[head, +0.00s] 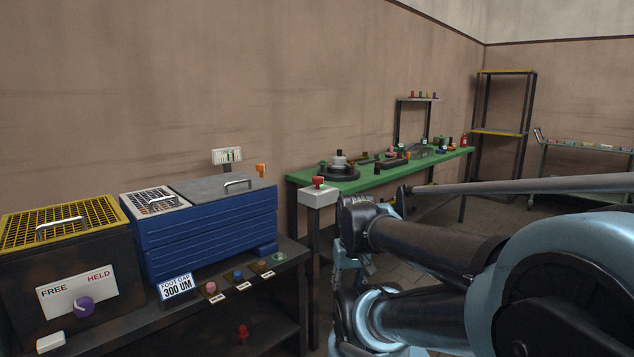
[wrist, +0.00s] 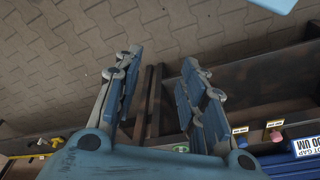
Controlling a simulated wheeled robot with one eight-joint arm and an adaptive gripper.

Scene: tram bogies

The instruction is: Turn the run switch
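No part labelled "run" can be read. A purple rotary knob (head: 84,307) sits on a white plate marked FREE and HELD (head: 77,292), on the front of a dark box at the left. A red knob (head: 318,182) sits on a white box (head: 318,196) at the near end of the green table; I cannot tell which is the run switch. My gripper (wrist: 158,82) is open and empty in the wrist view, above the floor by the dark bench, apart from both knobs. Its fingers are not clear in the head view, where my arm fills the right.
The dark bench (head: 275,318) carries a blue ribbed box (head: 210,240), a FOOT GAP 300 UM sign (head: 177,287) and several small coloured knobs. The green table (head: 400,172) holds many parts. A shelf rack (head: 503,132) and a cart (head: 585,147) stand behind.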

